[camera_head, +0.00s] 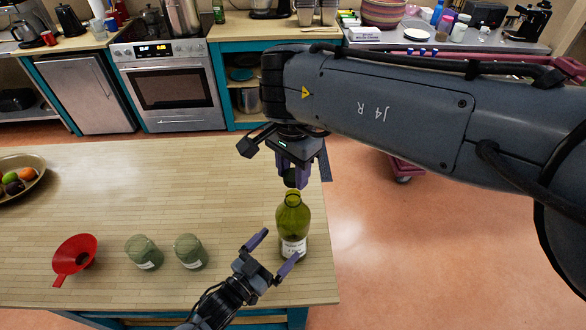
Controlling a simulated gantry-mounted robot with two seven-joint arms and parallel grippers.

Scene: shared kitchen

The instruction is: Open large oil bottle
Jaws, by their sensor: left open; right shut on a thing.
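The large oil bottle (292,218) is green glass with a pale label and stands upright near the table's right edge. My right gripper (291,175) points down from above and is shut on the dark cap (290,181) directly over the bottle's neck. I cannot tell whether the cap still touches the bottle mouth. My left gripper (281,245) is open at the bottle's lower left, with its fingers spread towards the lower body. One fingertip overlaps the label in the picture; I cannot tell whether it touches.
A fruit bowl (38,163) is at the far left. The table's middle is clear. My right arm covers much of the upper right.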

